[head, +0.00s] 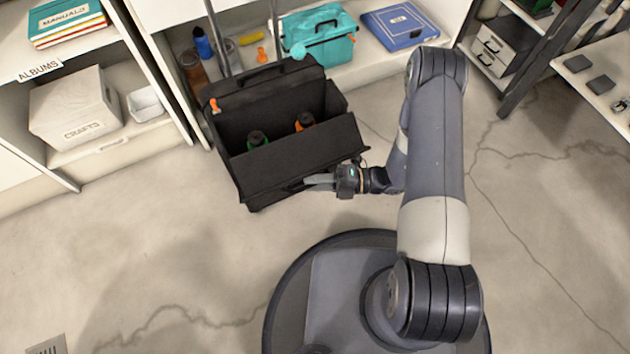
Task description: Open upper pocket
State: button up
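A black bag (228,174) with two upright handle poles stands on the floor, left of centre in the head view. Its top is open, and a green-collared bottle (257,139) and an orange-collared bottle (305,121) show inside. A wide black front panel (300,146) slants along the front of the bag, above a lower front edge. Orange tabs show on the bag's upper part. My gripper (306,182) is at the right part of the bag's front, its grey fingers pointing left, close to the front panel. Whether it touches the bag or grips anything is too small to tell.
Shelving stands behind the bag, with a teal case (320,36), a blue case (399,26) and a blue bottle (203,43). A white crafts box (74,108) sits on the left shelf. Another rack stands at the right.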

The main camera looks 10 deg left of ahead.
jog(key=w+d+p, duration=0.1)
jog(key=d+p, duration=0.1)
jog(key=d, duration=0.8)
jog(key=shift+w+d, duration=0.3)
jog(key=shift+w, duration=0.05)
jog(key=a, duration=0.3)
jog(key=s+a+b, duration=0.1)
jog(key=a, duration=0.3)
jog(key=a+b, duration=0.1)
jog(key=a, duration=0.2)
jog(key=shift+s+a, duration=0.35)
